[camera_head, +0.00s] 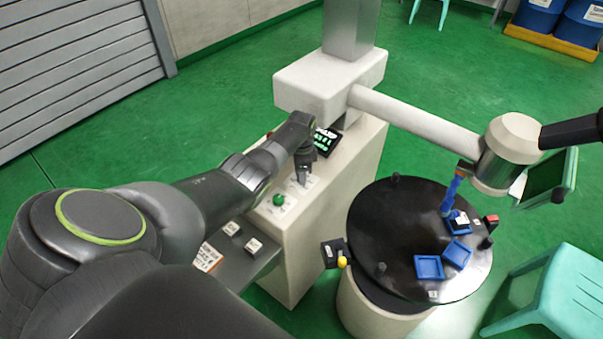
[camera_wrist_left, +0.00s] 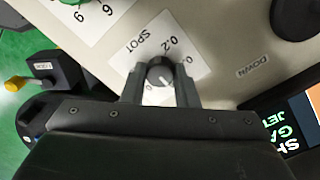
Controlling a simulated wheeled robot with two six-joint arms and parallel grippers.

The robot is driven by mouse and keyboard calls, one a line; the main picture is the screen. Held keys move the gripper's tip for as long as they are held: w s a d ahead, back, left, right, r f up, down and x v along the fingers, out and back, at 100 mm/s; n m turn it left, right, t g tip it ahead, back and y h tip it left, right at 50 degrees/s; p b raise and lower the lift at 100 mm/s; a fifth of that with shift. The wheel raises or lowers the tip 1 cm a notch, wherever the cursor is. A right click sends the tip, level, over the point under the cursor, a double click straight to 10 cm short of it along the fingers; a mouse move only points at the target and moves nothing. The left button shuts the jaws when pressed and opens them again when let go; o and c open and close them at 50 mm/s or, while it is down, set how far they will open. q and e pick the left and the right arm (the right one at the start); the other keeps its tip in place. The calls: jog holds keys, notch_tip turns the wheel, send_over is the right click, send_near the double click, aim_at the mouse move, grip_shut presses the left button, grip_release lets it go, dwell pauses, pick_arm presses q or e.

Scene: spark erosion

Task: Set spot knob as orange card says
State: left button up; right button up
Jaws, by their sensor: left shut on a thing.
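The spot knob (camera_wrist_left: 160,72) is a small dark round knob on a white label marked SPOT, with 0.2 among its scale figures. It sits between the two fingers of my left gripper (camera_wrist_left: 159,90) in the left wrist view, and the gripper is shut on it. Its pale pointer mark is too small to read surely. In the head view my left gripper (camera_head: 303,172) reaches down to the top of the beige cabinet and hides the knob. A white card with orange marks (camera_head: 207,258) lies on the grey shelf; its text is unreadable.
A dark screen (camera_head: 326,141) stands just behind the gripper. A round black table (camera_head: 395,225) with blue trays (camera_head: 429,267) stands to the right, under the machine's beige arm (camera_head: 415,115). A DOWN label (camera_wrist_left: 252,68) lies near the knob.

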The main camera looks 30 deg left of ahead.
pick_arm(q)
jog(key=shift+w+r, duration=0.1)
dwell(0.3)
jog(key=o, duration=1)
notch_tip(320, 180, up, 17)
jog(key=shift+r, duration=0.15)
dwell(0.5)
